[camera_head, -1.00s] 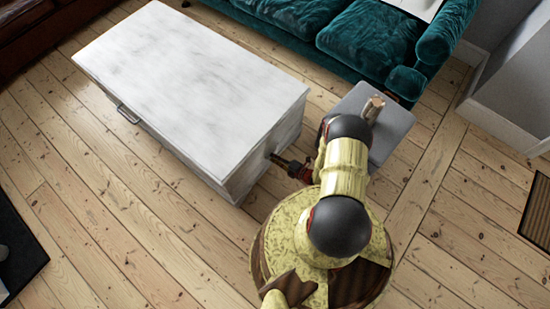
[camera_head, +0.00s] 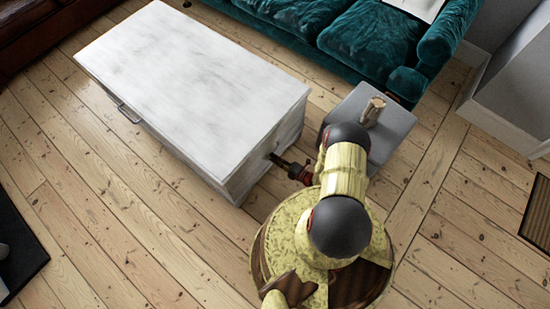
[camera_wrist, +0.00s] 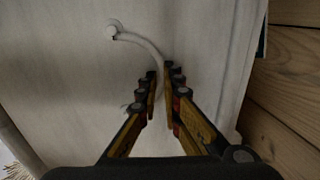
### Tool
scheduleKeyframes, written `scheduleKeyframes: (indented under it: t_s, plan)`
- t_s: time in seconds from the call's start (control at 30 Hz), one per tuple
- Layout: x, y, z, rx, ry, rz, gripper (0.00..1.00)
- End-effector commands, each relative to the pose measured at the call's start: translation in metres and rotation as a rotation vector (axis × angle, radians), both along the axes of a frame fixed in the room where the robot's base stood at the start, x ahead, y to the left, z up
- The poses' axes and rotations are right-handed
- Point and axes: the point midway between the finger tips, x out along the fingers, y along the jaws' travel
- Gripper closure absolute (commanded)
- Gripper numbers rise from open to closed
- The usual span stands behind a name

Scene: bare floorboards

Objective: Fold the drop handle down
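The white chest (camera_head: 195,85) stands on the floorboards left of my arm. In the wrist view its pale end panel (camera_wrist: 70,75) fills most of the picture. The drop handle (camera_wrist: 142,42) is a pale curved bar on that panel, with a round mount at its upper left. The bar curves right and down to my fingertips. My gripper (camera_wrist: 161,78) has its fingers close together with the bar between the tips; it looks shut on it. The handle's other end is hidden behind the fingers. In the head view my gripper (camera_head: 278,160) reaches the chest's right end.
Another metal handle (camera_head: 128,114) is on the chest's long side. A teal sofa (camera_head: 345,40) stands behind. The floor in front of the chest is clear. A dark mat (camera_head: 18,245) lies at far left, and a grey wall corner (camera_head: 510,90) is at right.

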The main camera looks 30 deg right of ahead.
Motion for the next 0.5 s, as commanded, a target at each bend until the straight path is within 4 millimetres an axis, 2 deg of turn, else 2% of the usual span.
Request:
scheduleKeyframes:
  t_s: [0.3, 0.5]
  plan:
    - [0.0002, 0.0001, -0.0001, 0.0, 0.001, 0.001, 0.75]
    - [0.0002, 0.0001, 0.0001, 0.0, 0.0, 0.001, 0.75]
